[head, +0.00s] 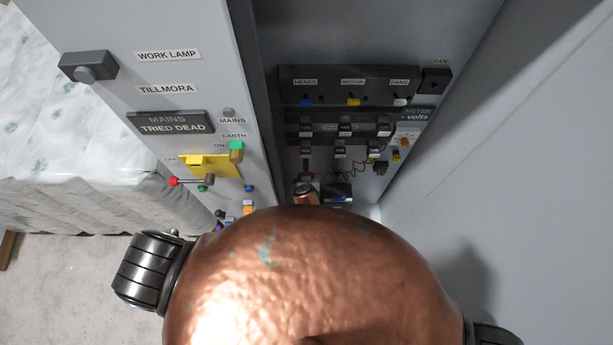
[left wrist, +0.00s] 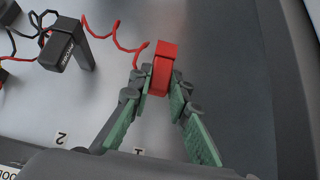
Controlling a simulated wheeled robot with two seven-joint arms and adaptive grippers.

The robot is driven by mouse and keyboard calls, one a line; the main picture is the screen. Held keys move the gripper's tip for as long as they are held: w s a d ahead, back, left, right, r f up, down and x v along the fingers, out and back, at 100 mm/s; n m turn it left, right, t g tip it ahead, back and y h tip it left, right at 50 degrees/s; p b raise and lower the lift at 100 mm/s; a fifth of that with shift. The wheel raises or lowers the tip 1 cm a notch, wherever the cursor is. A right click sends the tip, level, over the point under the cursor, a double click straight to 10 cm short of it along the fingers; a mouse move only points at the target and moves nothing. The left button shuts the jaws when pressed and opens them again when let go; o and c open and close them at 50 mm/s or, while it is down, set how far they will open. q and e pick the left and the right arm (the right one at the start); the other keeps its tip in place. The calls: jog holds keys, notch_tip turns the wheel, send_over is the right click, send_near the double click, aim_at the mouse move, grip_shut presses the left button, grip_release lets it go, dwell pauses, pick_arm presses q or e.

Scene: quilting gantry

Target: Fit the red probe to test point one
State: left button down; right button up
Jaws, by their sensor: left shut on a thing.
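My left gripper (left wrist: 161,82), with green-padded fingers, is shut on the red probe (left wrist: 166,56) in the left wrist view. The probe stands between the fingertips, with a coiled red lead (left wrist: 120,38) running from it to the left. I cannot make out test point one itself. In the head view my copper body covers the lower middle, and neither gripper can be made out there.
A black probe (left wrist: 68,52) with a black lead stands left of my gripper. In the head view, switch rows (head: 350,88) and a meter label (head: 417,114) are inside the cabinet. The left panel carries a yellow plate (head: 222,162) and a red-knobbed lever (head: 173,181).

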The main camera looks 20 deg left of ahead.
pick_arm(q)
jog(key=shift+r, duration=0.1)
jog(key=shift+r+p, duration=1.5)
jog(key=shift+p, duration=0.05)
jog(key=shift+s, duration=0.15)
jog(key=s+d+p, duration=0.1)
jog(key=s+d, duration=0.1)
jog(key=s, duration=0.5)
jog(key=shift+s, duration=0.2)
dwell(0.6)
jog(key=shift+d, duration=0.1)
dwell(1.3)
